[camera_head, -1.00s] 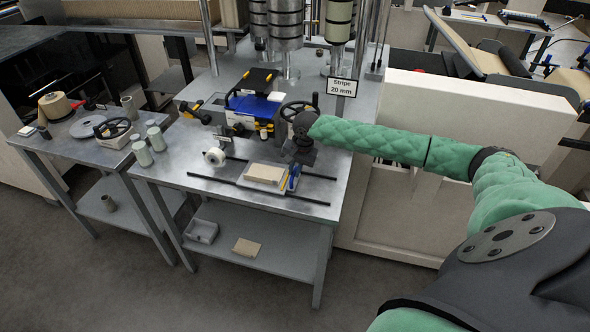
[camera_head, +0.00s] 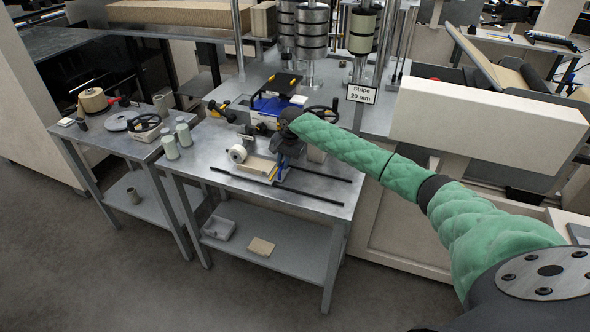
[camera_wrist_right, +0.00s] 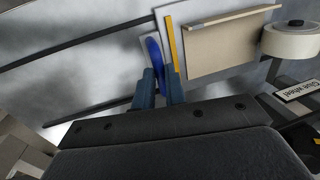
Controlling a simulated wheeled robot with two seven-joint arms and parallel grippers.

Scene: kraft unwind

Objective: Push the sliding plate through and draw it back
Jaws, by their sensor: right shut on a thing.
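The sliding plate (camera_wrist_right: 178,13) is white and carries a tan board (camera_head: 257,165) with a yellow strip (camera_wrist_right: 172,42) along its edge. It lies across two dark rails (camera_head: 316,174) on the steel table. My right gripper (camera_wrist_right: 160,86) is shut on the blue handle (camera_wrist_right: 153,52) at the plate's end. In the head view the wrist partly hides the plate and handle. A pale roll (camera_head: 237,153), by a "Glue wheel" label (camera_wrist_right: 300,90) in the wrist view, stands close to the board's left end. My left gripper is out of view.
A black handwheel (camera_head: 322,113) and a blue and yellow unit (camera_head: 274,103) stand behind the plate. A "Stripe 20 mm" sign (camera_head: 361,94) is at the back right. The rails are bare right of my gripper.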

